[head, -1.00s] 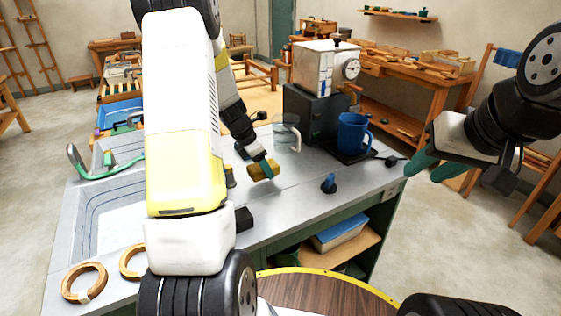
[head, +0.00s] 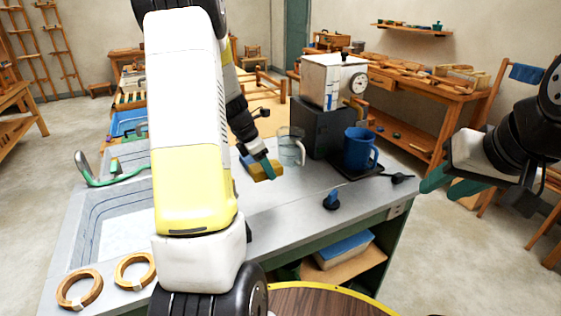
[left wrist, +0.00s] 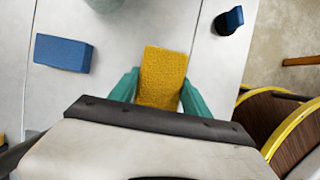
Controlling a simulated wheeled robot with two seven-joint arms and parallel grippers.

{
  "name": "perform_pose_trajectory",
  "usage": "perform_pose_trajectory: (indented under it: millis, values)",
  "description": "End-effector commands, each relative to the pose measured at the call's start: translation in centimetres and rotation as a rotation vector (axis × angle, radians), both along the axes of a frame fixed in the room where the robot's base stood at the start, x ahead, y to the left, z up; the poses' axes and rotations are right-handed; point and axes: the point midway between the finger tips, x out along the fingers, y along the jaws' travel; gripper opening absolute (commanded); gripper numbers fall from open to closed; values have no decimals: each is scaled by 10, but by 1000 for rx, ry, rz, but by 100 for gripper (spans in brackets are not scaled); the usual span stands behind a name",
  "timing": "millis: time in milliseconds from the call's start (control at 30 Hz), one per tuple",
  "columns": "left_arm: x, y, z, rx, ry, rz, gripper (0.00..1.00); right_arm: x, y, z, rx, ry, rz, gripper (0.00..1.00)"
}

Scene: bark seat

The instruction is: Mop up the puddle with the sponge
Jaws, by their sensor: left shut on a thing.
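My left gripper (head: 264,170) is shut on a yellow sponge (head: 260,171) over the grey counter (head: 285,215). In the left wrist view the sponge (left wrist: 163,78) sits between the two green fingers (left wrist: 160,92). I cannot tell whether its underside touches the counter. I cannot make out a puddle in either view; the arm hides part of the counter. My right gripper (head: 452,186) is empty, its fingers apart, beyond the counter's right end.
A blue block (left wrist: 62,53) lies left of the sponge. A clear jug (head: 291,150) stands just behind it. A blue mug (head: 358,148), a dark box (head: 322,127) and a blue knob-like object (head: 332,199) are to the right. The sink (head: 110,225) is at left.

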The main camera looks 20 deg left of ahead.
Motion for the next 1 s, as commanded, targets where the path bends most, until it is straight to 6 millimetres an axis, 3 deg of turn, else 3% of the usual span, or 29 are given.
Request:
perform_pose_trajectory:
  millis: [633, 1000]
  values:
    - [1, 0, 66, 0, -3, -1, 17, 0, 0, 0, 0, 0, 0, 36]
    - [0, 0, 75, 0, 0, -1, 17, 0, 0, 0, 0, 0, 0, 36]
